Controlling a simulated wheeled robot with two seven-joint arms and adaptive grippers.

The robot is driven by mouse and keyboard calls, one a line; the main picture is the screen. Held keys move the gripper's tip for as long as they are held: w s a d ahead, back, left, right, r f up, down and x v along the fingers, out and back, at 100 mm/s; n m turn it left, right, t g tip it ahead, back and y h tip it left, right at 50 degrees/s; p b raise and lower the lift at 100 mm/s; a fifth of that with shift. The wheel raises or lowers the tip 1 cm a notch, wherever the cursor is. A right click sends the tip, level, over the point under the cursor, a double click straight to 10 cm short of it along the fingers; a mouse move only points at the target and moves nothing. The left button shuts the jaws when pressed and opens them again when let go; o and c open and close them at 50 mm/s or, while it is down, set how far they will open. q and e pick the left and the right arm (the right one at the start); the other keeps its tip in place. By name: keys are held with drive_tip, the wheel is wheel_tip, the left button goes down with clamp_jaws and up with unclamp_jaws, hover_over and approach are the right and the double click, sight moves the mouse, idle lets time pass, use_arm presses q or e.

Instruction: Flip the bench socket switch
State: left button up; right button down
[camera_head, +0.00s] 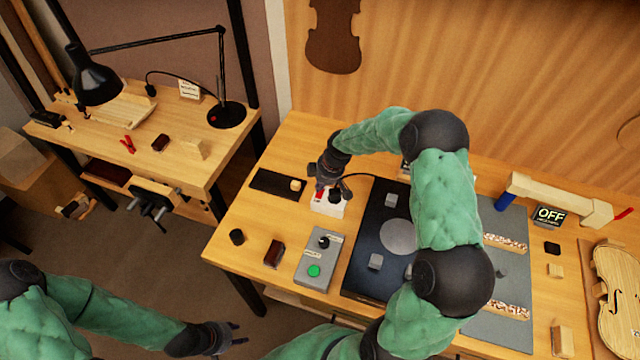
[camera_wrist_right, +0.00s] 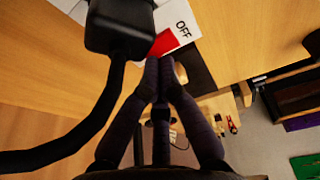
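The white bench socket (camera_head: 329,207) sits near the back left of the main bench, partly hidden by my right gripper. In the right wrist view its red switch (camera_wrist_right: 164,43) lies beside the printed word OFF (camera_wrist_right: 183,29). A black plug (camera_wrist_right: 119,26) with a cable sits in the socket beside the switch. My right gripper (camera_head: 322,188) is over the socket; in the wrist view its fingertips (camera_wrist_right: 159,64) are together, empty, and close to the red switch. Contact cannot be told. My left gripper (camera_head: 240,333) is open and empty, in front of the bench.
A dark sign reading OFF (camera_head: 549,217) stands at the right. A grey box with a green button (camera_head: 314,271), a dark red block (camera_head: 274,254) and a black plate (camera_head: 388,235) lie near the socket. A violin body (camera_head: 618,290) lies far right. A lamp (camera_head: 97,80) stands on the side bench.

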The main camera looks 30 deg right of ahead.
sight(319, 196)
drive_tip(key=shift+w+d+f+b, duration=0.1)
drive_tip(key=shift+d+f+b, duration=0.1)
drive_tip(key=shift+f+b, duration=0.3)
use_arm(q)
drive_tip(key=shift+f, duration=0.4)
use_arm(e)
drive_tip(key=shift+a, duration=0.1)
use_arm(q)
drive_tip(key=shift+r, duration=0.15)
use_arm(e)
drive_tip(key=shift+s+a+r, duration=0.1)
drive_tip(key=shift+s+a, duration=0.5)
use_arm(q)
drive_tip(key=shift+p, duration=0.3)
use_arm(e)
drive_tip(key=shift+r, duration=0.1)
